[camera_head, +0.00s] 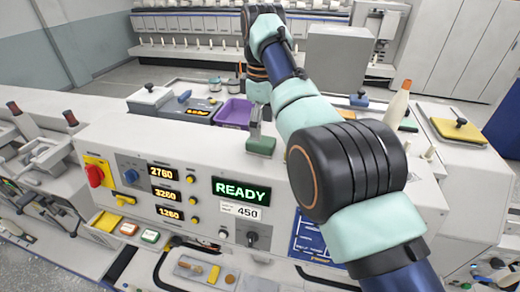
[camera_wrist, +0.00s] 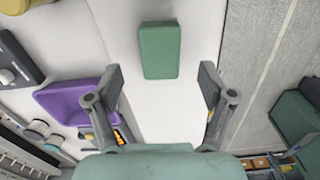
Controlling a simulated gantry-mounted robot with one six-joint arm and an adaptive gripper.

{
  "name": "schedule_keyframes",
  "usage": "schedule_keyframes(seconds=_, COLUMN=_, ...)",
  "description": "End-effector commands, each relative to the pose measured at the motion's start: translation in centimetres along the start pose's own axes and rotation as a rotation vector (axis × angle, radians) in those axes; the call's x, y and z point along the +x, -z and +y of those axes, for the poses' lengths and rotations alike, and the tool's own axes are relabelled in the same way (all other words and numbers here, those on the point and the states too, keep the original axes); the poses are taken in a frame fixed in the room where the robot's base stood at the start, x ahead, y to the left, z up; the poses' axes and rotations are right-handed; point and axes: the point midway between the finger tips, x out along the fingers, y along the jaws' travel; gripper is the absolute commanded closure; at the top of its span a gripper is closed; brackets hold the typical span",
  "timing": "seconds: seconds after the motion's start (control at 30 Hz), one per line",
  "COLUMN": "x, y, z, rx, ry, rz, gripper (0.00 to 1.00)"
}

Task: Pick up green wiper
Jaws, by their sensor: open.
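The green wiper (camera_head: 261,147) is a small green block on the white machine top, near its front edge. In the wrist view the wiper (camera_wrist: 160,50) lies ahead of the fingertips, roughly centred between their lines, with clear white surface around it. My gripper (camera_wrist: 160,85) is open and empty, one finger on each side of the picture. In the head view my gripper (camera_head: 255,124) hangs down just above and behind the wiper, and its fingers overlap in the picture. I cannot tell the exact gap between fingertips and wiper.
A purple tray (camera_head: 234,113) stands behind and left of the wiper; it also shows in the wrist view (camera_wrist: 72,103). A white box with a dark knob (camera_head: 150,97) is farther left. A cone-shaped bobbin (camera_head: 398,104) stands at right. The front panel drops below the wiper.

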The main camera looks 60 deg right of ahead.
Motion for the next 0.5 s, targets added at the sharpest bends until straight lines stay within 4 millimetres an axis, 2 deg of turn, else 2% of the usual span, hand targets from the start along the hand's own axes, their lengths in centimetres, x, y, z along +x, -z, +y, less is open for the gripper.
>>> schedule_keyframes(seconds=0.17, x=0.9, y=0.1, z=0.0, rx=0.0, ry=-0.001, rz=0.0, gripper=0.19)
schedule_keyframes(seconds=0.4, x=5.2, y=0.2, z=0.0, rx=0.0, ry=0.0, rz=0.0, gripper=0.19)
schedule_keyframes(seconds=0.5, x=5.8, y=0.2, z=0.0, rx=0.0, ry=-0.001, rz=0.0, gripper=0.19)
